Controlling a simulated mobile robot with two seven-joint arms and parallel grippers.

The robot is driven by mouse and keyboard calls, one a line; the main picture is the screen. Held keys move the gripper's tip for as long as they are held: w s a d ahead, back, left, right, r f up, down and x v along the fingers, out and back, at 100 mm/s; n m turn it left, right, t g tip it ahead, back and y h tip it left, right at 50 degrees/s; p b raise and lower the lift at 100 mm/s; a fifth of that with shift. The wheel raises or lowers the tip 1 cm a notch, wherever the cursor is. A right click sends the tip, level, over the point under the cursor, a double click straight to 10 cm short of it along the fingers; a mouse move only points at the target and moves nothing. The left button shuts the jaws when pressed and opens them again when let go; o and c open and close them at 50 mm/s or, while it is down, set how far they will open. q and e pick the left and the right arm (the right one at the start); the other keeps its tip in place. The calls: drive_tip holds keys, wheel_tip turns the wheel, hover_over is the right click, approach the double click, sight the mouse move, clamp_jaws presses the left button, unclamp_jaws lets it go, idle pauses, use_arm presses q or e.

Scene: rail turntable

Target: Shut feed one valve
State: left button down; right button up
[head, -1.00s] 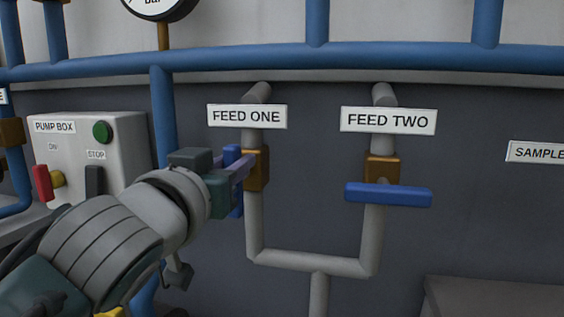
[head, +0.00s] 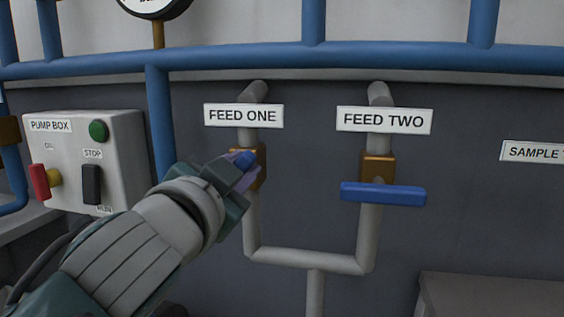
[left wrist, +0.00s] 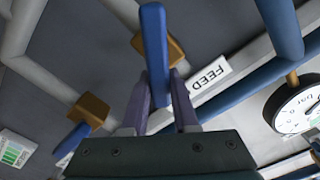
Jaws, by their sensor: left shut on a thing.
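The feed one valve has a brass body (head: 262,168) on a grey pipe below the FEED ONE label (head: 243,116). My left gripper (head: 241,175) is shut on its blue handle (head: 246,158). In the head view only one end of the handle shows past the fingers; the gripper hides the rest, so its exact angle is hard to tell there. In the left wrist view the long blue handle (left wrist: 154,60) lies between the two purple fingers (left wrist: 160,98), in front of the brass body (left wrist: 175,50). My right gripper is not in view.
The feed two valve's blue handle (head: 383,194) lies crosswise to its pipe, to the right. The pump box (head: 128,165) with buttons and a red-ended lever stands left of my arm. A blue pipe (head: 300,60) runs above. A grey block (head: 490,297) is at lower right.

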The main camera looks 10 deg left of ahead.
use_arm(q)
drive_tip(key=m, duration=0.4)
drive_tip(key=f+m, duration=0.1)
drive_tip(key=shift+d+m, duration=0.4)
drive_tip(key=m, duration=0.2)
drive_tip(key=f+m, duration=0.1)
drive_tip(key=m, duration=0.1)
drive_tip(key=shift+d+m, duration=0.15)
drive_tip(key=shift+m, duration=0.15)
drive_tip(key=shift+f, duration=0.1)
drive_tip(key=c, duration=0.7)
unclamp_jaws()
drive_tip(key=s, duration=1)
drive_tip(key=shift+a, duration=0.2)
